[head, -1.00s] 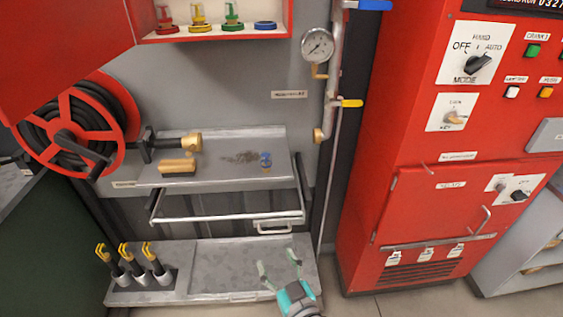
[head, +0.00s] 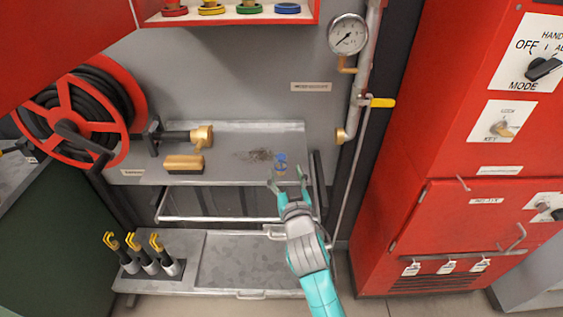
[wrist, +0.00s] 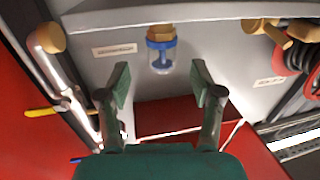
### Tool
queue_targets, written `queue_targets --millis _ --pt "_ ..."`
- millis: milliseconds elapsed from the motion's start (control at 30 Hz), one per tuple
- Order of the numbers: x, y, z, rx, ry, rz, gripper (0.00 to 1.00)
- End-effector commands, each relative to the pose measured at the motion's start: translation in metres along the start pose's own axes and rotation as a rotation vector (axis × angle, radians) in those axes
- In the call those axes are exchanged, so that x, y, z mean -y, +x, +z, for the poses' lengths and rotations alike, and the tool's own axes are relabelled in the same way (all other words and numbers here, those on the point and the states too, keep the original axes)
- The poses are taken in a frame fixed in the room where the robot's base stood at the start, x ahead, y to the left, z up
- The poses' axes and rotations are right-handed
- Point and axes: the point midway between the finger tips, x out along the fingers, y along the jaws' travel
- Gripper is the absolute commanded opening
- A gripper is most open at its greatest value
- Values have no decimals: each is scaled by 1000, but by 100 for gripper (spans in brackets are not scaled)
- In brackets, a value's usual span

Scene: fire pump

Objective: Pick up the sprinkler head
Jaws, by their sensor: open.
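The sprinkler head (head: 280,163) is a small blue and brass piece near the right end of the grey upper shelf (head: 225,140). In the wrist view the sprinkler head (wrist: 161,44) shows a brass part, a blue ring and a clear part, just beyond the fingertips and centred between them. My gripper (head: 287,181) is open and empty, just in front of the sprinkler head at the shelf's front right. In the wrist view my gripper (wrist: 160,80) has its two green fingers wide apart, with nothing between them.
A brass nozzle (head: 201,136), a wooden-backed brush (head: 184,164) and dark debris (head: 256,155) lie to the left on the shelf. A pipe with a gauge (head: 347,34) rises at right. A silver drawer frame (head: 220,218) sits below. A red cabinet (head: 440,150) stands right.

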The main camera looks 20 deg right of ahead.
Motion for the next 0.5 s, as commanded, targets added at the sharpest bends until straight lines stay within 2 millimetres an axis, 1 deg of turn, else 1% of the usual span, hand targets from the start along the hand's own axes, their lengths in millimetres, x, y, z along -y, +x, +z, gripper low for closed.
queue_targets --millis 167,400,500 --pt "0 12 -1 -1 -1 0 66" --pt "2 44 -2 -1 0 0 66" --pt "2 52 -2 -2 0 0 66"
